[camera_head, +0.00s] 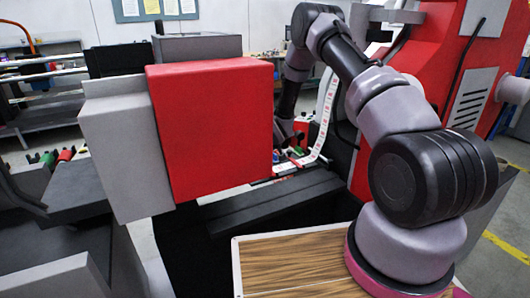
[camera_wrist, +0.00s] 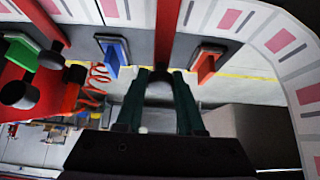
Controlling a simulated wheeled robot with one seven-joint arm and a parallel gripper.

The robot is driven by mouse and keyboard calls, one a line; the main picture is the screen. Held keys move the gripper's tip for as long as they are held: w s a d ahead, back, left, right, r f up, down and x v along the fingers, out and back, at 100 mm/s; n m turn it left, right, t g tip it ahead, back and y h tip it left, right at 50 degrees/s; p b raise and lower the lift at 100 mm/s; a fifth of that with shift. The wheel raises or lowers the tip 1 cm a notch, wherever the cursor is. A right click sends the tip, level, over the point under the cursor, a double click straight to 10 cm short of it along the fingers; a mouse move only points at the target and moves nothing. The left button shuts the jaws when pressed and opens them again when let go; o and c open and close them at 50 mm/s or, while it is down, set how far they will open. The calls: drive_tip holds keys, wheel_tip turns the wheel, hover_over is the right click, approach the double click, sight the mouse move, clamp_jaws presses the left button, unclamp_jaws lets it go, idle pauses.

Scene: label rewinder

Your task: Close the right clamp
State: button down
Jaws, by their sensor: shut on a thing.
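In the wrist view my gripper (camera_wrist: 162,80) has its two dark green fingers on either side of the dark rounded end of a red bar (camera_wrist: 167,35). The bar looks like a clamp lever, and my gripper is shut on it. I cannot tell for sure from the picture which clamp it belongs to. A second red bar (camera_wrist: 42,22) shows at the upper left. In the head view my arm reaches down behind the red box, and the fingers and the clamp are too small or hidden to tell apart.
A blue tab (camera_wrist: 113,55) and a red tab (camera_wrist: 207,62) flank the fingers. Dark knobs (camera_wrist: 48,56) stand at left. The printed label strip (camera_wrist: 235,18) curves past at top and right. A large red box (camera_head: 210,130) blocks part of the head view.

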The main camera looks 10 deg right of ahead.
drive_tip(key=shift+x, duration=1.4)
drive_tip(key=shift+s+f, duration=0.15)
drive_tip(key=shift+f, duration=0.05)
drive_tip(key=shift+d, duration=0.1)
drive_tip(key=c, duration=0.6)
unclamp_jaws()
drive_tip(key=shift+o, duration=0.2)
drive_tip(key=v, duration=1)
drive_tip(key=shift+s+r, duration=0.25)
drive_tip(key=shift+s, duration=0.05)
drive_tip(key=shift+d, duration=0.1)
